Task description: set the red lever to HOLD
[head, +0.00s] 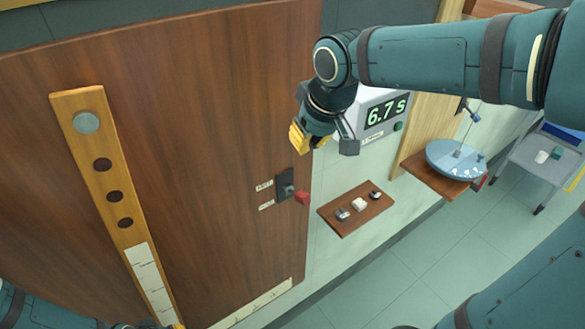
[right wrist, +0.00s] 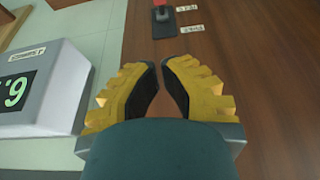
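The red lever (head: 302,198) sticks out from a black plate (head: 284,181) on the brown wooden panel. Two small white labels (head: 265,186) are left of the plate; their words are too small to read. The right wrist view shows the red knob (right wrist: 163,4) and black plate (right wrist: 164,27) at its top edge. My right gripper (right wrist: 160,72) is open and empty, its yellow fingers a modest gap apart. In the head view my right gripper (head: 307,138) is above the lever and clear of it. My left gripper is mostly below the head view; only a yellow bit (head: 177,326) shows.
A small wooden shelf (head: 338,228) with small parts is right of the lever. A blue dish (head: 455,158) and a grey cart (head: 540,155) are further right. A wooden strip (head: 90,145) is on the panel.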

